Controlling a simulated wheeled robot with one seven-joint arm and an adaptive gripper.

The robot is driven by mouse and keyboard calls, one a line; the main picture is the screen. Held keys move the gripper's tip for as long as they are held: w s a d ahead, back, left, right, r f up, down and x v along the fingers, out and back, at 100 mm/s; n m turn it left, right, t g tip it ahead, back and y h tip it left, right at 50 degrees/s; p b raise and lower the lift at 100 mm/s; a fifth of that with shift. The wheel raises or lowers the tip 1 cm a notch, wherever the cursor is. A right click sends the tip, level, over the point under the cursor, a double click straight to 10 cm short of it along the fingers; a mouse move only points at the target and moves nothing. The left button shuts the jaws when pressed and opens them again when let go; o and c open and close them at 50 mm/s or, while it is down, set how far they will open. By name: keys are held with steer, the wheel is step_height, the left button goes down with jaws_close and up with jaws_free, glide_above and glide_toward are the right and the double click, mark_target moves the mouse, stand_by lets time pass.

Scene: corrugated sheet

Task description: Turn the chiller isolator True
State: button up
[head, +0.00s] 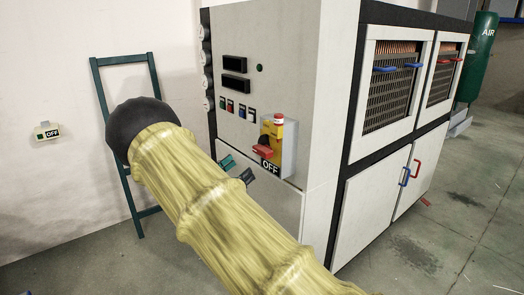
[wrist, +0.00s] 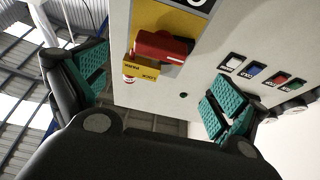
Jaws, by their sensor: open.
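The chiller isolator is a grey box (head: 289,151) with a yellow plate (head: 276,129) on the chiller's front panel. Its red handle (head: 263,151) lies roughly crosswise, above a black OFF label (head: 268,167). In the wrist view, which is turned over, the red handle (wrist: 160,47) and yellow plate (wrist: 175,18) show at top centre, beyond the fingers. My gripper (head: 238,169) is open and empty, just below and left of the handle. Its teal-padded fingers (wrist: 153,92) are spread wide in the wrist view. I see no contact with the handle.
Several small coloured switches (head: 238,110) and two dark displays (head: 235,76) sit left of the isolator. Another OFF switch (head: 48,133) is on the wall. A green frame (head: 102,100) leans there. Open floor (head: 450,215) lies right of the chiller (head: 285,50).

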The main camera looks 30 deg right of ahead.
mark_target(259, 152)
steer(key=p+x, duration=0.2)
steer(key=x, duration=0.8)
steer(key=shift+w+d+p, duration=0.1)
steer(key=shift+d+p, duration=0.2)
steer(key=shift+p, duration=0.1)
steer(key=shift+a, duration=0.1)
steer(key=c, duration=0.9)
steer(key=shift+r, duration=0.1)
steer(key=shift+c, duration=0.2)
